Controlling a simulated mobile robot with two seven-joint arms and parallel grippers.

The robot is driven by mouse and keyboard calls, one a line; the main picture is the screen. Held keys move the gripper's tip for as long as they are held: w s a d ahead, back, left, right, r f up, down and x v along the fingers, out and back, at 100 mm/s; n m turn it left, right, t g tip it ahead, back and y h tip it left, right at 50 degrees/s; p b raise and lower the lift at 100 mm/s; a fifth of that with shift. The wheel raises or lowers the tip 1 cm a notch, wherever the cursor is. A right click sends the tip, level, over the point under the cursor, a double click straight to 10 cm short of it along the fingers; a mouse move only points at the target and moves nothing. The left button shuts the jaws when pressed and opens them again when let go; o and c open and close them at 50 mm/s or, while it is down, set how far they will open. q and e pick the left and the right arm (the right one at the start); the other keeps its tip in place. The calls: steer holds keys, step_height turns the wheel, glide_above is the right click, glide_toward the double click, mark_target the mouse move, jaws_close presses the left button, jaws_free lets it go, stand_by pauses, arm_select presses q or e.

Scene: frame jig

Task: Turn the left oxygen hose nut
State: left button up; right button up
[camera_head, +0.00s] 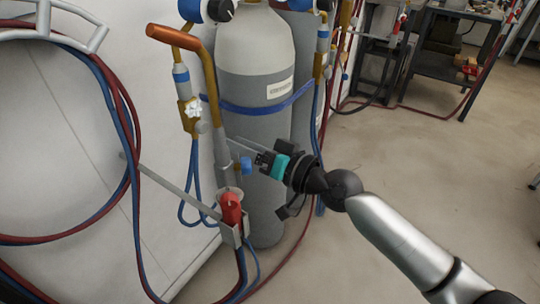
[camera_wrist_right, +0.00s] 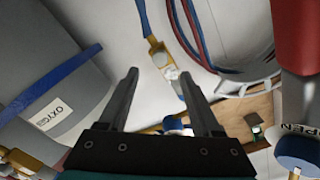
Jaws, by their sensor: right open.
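The left oxygen hose fitting is a brass block (camera_head: 187,118) with a pale star-shaped knob (camera_head: 194,107), and a blue hose (camera_head: 194,155) hangs from its lower end. The hose nut at that joint is too small to make out clearly. In the right wrist view, the brass fitting (camera_wrist_right: 157,53) shows upside down beyond the fingertips, with its blue hose (camera_wrist_right: 143,18) running up. My right gripper (camera_head: 230,140) is open and empty, to the right of the fitting and apart from it. Both its fingers (camera_wrist_right: 159,76) show in the wrist view. My left gripper is not in view.
A grey gas cylinder (camera_head: 258,75) with a blue strap (camera_head: 262,107) stands behind my right gripper. An orange cart handle (camera_head: 175,37) rises beside the fitting. A red torch handle (camera_head: 230,208) sits in a holder below. Coiled hoses (camera_head: 128,100) hang at left.

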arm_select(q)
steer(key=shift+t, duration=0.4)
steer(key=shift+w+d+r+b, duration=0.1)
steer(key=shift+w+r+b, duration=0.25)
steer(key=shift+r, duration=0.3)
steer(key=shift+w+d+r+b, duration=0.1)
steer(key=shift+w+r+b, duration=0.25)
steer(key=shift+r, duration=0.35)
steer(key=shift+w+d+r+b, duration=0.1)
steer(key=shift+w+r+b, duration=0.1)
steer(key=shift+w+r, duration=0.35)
arm_select(e)
steer(key=v, duration=0.8)
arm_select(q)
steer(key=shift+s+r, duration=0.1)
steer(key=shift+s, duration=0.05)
arm_select(e)
steer(key=shift+s+d, duration=0.1)
